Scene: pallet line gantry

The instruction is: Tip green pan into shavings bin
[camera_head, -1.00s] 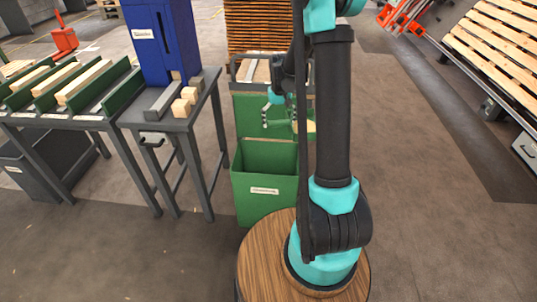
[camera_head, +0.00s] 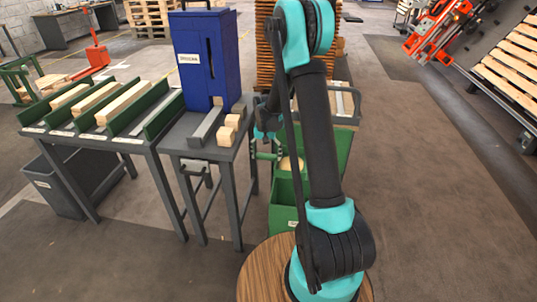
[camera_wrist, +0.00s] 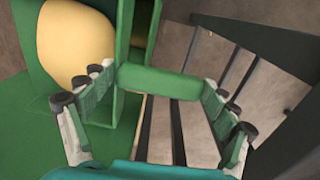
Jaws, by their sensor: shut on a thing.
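My gripper (camera_head: 264,146) is shut on the green pan's bar-like handle (camera_wrist: 160,82). In the wrist view, my gripper's fingers (camera_wrist: 158,100) press on both ends of it. A smooth pale-yellow heap (camera_wrist: 75,42) shows to the left, beside a green wall. It also shows in the head view (camera_head: 290,163), just right of my gripper. The green shavings bin (camera_head: 281,216) stands below, with a white label on its front. My arm hides the bin's right side and part of the pan. Green on green makes the pan's tilt and edges hard to tell.
A dark table (camera_head: 205,150) with wooden blocks (camera_head: 230,130) and a blue cabinet (camera_head: 205,60) stands close left of my gripper. A rack with green dividers (camera_head: 145,114) lies further left. Wooden stacks stand behind. Open floor (camera_head: 430,210) lies to the right.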

